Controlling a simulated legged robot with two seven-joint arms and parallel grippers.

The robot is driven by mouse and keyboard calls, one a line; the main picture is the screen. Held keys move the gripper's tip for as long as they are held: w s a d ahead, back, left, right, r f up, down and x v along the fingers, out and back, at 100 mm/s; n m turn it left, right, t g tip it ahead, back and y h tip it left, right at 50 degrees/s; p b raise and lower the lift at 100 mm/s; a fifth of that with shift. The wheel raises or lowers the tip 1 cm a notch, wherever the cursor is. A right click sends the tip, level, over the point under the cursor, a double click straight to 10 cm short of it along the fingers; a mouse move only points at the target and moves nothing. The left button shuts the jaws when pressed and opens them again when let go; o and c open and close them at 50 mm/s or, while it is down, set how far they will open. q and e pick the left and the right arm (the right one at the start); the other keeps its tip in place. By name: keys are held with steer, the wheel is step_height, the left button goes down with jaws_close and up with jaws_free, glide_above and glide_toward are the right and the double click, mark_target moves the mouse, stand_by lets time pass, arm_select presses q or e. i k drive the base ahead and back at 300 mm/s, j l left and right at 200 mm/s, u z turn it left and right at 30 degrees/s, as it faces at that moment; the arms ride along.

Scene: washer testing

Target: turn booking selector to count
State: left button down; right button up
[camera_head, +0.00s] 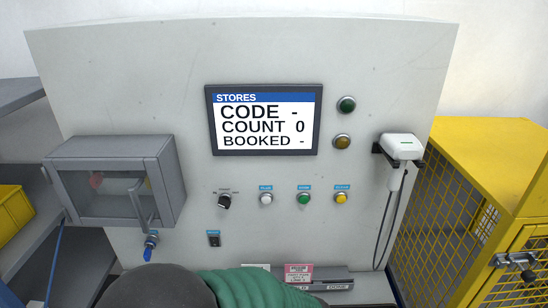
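The likely booking selector is a small black rotary knob (224,202) on the grey panel, below the screen and right of the clear-fronted box. Its tiny labels are too small to read, and I cannot tell which position it points to. The screen (264,120) reads STORES, CODE -, COUNT 0, BOOKED -. Neither of my grippers is in view, and nothing touches the knob.
White, green and yellow buttons (304,198) sit right of the knob. A grey box (117,180) with a handle juts out at left. A white scanner (402,148) hangs at right, beside a yellow cage (486,150). Dark and green rounded shapes cover the bottom.

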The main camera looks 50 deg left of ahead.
mark_target(224, 201)
steer(key=u, duration=1.75)
steer(key=i+l, duration=0.05)
